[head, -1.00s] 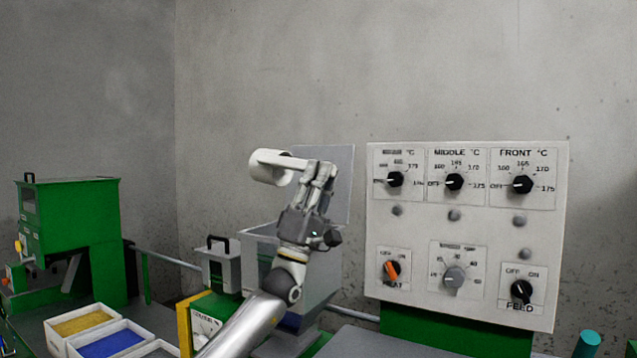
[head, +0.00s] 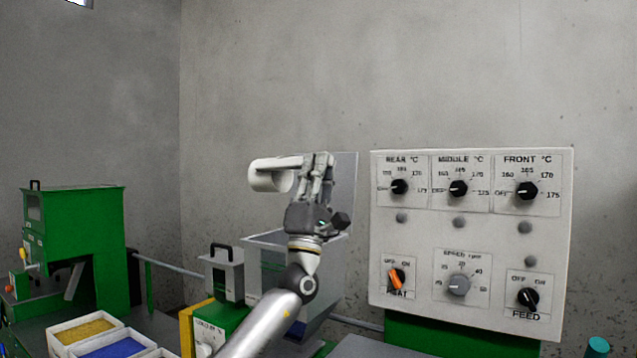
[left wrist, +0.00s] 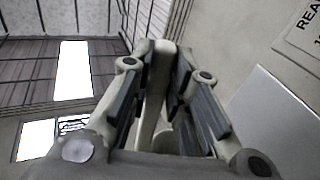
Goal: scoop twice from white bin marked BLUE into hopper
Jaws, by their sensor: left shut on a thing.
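My left gripper (head: 318,162) is shut on the handle of a white scoop (head: 268,177), raised above the open grey hopper (head: 278,250). The scoop's cup hangs to the left of the fingers; whether anything is in it cannot be seen. In the left wrist view the fingers (left wrist: 165,75) close on the pale handle (left wrist: 153,100). A white bin with blue pellets (head: 112,349) stands at the lower left, cut off by the frame's bottom; no marking on it is readable. My right gripper is not in view.
A white bin of yellow pellets (head: 84,329) stands beside the blue one. A grey lidded box with a black handle (head: 222,272) is left of the hopper. The hopper's raised lid (head: 345,190) is behind my gripper. A control panel (head: 470,235) stands at right.

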